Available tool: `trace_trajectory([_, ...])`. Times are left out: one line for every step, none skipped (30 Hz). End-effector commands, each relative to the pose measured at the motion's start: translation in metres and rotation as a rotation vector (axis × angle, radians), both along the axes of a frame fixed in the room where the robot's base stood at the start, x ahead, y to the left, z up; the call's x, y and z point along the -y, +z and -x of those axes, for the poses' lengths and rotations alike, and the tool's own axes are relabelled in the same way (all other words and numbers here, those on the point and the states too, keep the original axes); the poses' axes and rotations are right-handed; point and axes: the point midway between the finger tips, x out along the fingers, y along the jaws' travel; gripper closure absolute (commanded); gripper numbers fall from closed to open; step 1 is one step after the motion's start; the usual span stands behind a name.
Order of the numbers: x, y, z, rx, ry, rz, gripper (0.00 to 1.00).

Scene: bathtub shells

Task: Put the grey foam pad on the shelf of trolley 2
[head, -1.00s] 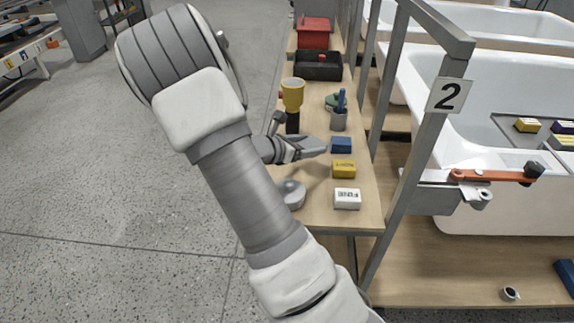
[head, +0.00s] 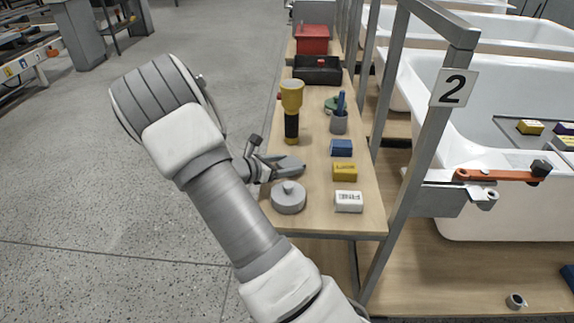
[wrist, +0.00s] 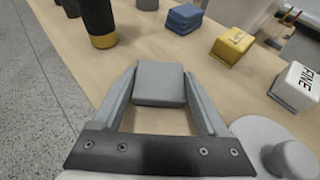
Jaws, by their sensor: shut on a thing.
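The grey foam pad (wrist: 160,82) is between the two fingers of my gripper (wrist: 160,88) in the wrist view, with both fingers against its sides. In the head view my gripper (head: 297,167) is over the left part of a narrow wooden shelf (head: 315,220), and I cannot make out the pad apart from the grey fingers. The sign "2" (head: 453,88) hangs on the grey post of trolley 2, beside this shelf. A lower wooden deck (head: 430,270) lies under the white bathtub.
On the narrow shelf are a white block (head: 348,202), a yellow block (head: 344,172), a blue block (head: 341,148), a round grey knobbed piece (head: 289,198), a yellow-black torch (head: 291,110) and a grey cup (head: 339,122). A black tray (head: 317,70) stands farther back. An orange-handled clamp (head: 500,175) sits at the tub.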

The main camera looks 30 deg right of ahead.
Motion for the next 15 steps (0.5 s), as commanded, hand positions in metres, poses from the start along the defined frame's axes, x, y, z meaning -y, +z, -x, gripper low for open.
trace_trajectory([0.0,-0.0019,0.0,0.0,0.0,0.0,0.76])
trace_trajectory([0.0,-0.0031,0.0,0.0,0.0,0.0,0.76])
trace_trajectory([0.0,-0.0044,0.0,0.0,0.0,0.0,0.76])
trace_trajectory([-0.0001,-0.0035,-0.0001,0.0,0.0,0.0,0.2])
trace_trajectory([0.0,-0.0031,-0.0001,0.0,0.0,0.0,0.15])
trace_trajectory([-0.0001,-0.0031,-0.0001,0.0,0.0,0.0,0.08])
trace_trajectory([-0.0001,-0.0031,-0.0001,0.0,0.0,0.0,0.02])
trace_trajectory([-0.0001,-0.0031,0.0,0.0,0.0,0.0,0.0])
trace_trajectory([-0.0001,-0.0031,0.0,0.0,0.0,0.0,0.0])
trace_trajectory([-0.0001,-0.0031,0.0,0.0,0.0,0.0,0.0])
trace_trajectory([-0.0001,-0.003,0.0,0.0,0.0,0.0,0.0])
trace_trajectory([-0.0001,-0.003,0.0,0.0,0.0,0.0,0.0])
trace_trajectory([-0.0001,-0.003,0.0,0.0,0.0,0.0,0.0])
trace_trajectory([0.0,-0.0027,0.0,0.0,0.0,0.0,0.0])
trace_trajectory([0.0,-0.0016,0.0,0.0,0.0,0.0,0.0])
